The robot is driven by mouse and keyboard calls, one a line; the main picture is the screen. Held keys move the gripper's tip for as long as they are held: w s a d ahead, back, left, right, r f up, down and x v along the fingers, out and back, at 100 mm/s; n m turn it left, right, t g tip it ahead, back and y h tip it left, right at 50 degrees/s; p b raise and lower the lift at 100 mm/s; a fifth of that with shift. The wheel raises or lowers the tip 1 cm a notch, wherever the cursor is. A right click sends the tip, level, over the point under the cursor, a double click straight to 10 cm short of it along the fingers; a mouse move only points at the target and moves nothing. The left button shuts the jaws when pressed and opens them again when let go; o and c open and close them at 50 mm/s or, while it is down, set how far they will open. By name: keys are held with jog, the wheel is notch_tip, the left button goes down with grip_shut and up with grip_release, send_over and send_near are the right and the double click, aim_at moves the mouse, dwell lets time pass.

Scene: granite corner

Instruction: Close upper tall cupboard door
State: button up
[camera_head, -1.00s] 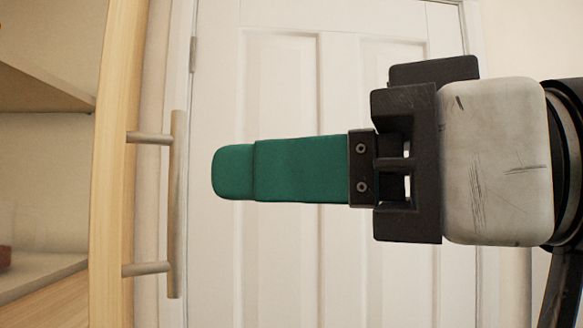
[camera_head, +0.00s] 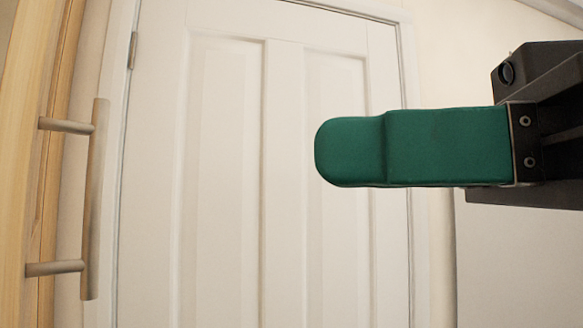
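The pale wooden cupboard door (camera_head: 20,170) stands at the left edge of the head view, seen at a steep angle, with much of it out of frame. Its vertical metal bar handle (camera_head: 95,200) juts out to the right on two short posts. My gripper (camera_head: 330,152) comes in from the right, its green finger pointing left. It is to the right of the handle, with a wide gap in the picture, and touches nothing visible. I see the fingers from the side, so their spacing is hidden.
A white panelled room door (camera_head: 235,180) in a white frame stands in the background. Pale wall (camera_head: 450,50) shows to its right. Nothing visible stands between my gripper and the handle.

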jog(key=shift+s+d, duration=0.1)
jog(key=shift+d, duration=0.5)
grip_shut()
jog(key=w+a+r+m+g+h+p, duration=0.1)
jog(key=w+a+h+p, duration=0.25)
jog(key=a, duration=0.35)
jog(key=w+a+r+m+g+h+p, duration=0.1)
jog(key=w+a+g+h+p, duration=0.1)
jog(key=w+a+p, duration=0.3)
jog(key=w+a+f+m+h+p, duration=0.3)
jog(key=w+a+f+h, duration=0.25)
jog(key=a, duration=0.25)
jog(key=s+a+f+p, duration=0.3)
jog(key=a+f, duration=0.5)
jog(key=shift+s+a+g, duration=0.3)
jog(key=shift+s+a, duration=0.05)
